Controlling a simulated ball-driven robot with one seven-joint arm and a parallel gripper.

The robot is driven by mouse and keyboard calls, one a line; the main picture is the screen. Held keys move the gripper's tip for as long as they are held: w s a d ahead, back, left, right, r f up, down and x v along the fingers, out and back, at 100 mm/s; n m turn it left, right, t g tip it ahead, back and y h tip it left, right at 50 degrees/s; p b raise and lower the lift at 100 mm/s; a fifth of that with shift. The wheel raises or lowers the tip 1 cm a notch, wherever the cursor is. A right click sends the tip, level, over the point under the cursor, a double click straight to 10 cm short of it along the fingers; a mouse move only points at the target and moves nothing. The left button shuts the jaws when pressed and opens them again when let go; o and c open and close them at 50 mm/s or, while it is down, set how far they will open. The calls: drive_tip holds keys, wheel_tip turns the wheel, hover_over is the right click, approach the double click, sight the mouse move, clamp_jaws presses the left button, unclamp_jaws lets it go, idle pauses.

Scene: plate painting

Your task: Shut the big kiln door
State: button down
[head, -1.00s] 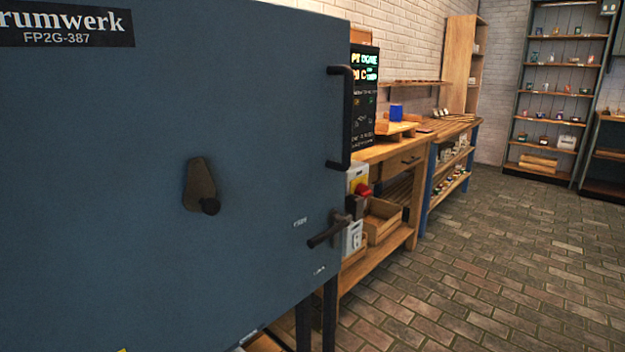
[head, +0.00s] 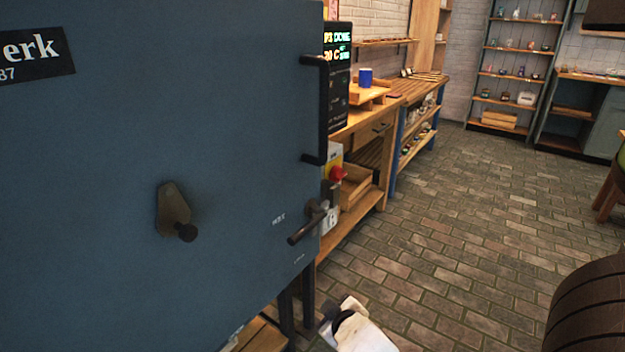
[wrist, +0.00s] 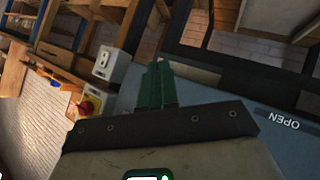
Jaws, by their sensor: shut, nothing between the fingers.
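The big blue kiln door (head: 110,130) fills the left of the head view, its outer face toward me. A long black bar handle (head: 318,110) stands along its right edge, with a dark lever (head: 307,223) below and a dark pivoting cover (head: 175,212) mid-face. Any gap behind the door is hidden. In the wrist view, my gripper's green fingers (wrist: 155,85) are together and empty.
Behind the door's right edge are a lit display (head: 337,60), a red button (head: 337,174) and a wooden bench (head: 365,118) with a blue cup (head: 365,77). Shelves (head: 515,70) stand at the back.

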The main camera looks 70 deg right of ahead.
drive_tip(key=s+d+r+n+t+h+p, duration=0.1)
drive_tip(key=d+r+n+t+h+p, duration=0.3)
drive_tip(key=r, duration=0.6)
drive_tip(key=s+d+r+t+h+p, duration=0.15)
drive_tip(key=d+r+p, duration=0.4)
drive_tip(key=r, duration=0.55)
drive_tip(key=s+a+r+n+t+y+p, duration=0.35)
drive_tip(key=r+n+t+y+p, duration=0.2)
drive_tip(key=n+y+p, duration=0.7)
drive_tip(key=w+h, duration=0.1)
drive_tip(key=w, duration=0.3)
drive_tip(key=w+d+n+h, duration=0.1)
drive_tip(key=w, duration=0.3)
drive_tip(key=w+d+n+p, duration=0.1)
drive_tip(key=w, duration=0.4)
drive_tip(key=shift+w+d+r+h, duration=0.1)
drive_tip(key=shift+d+r+h, duration=0.15)
drive_tip(key=shift+h, duration=0.15)
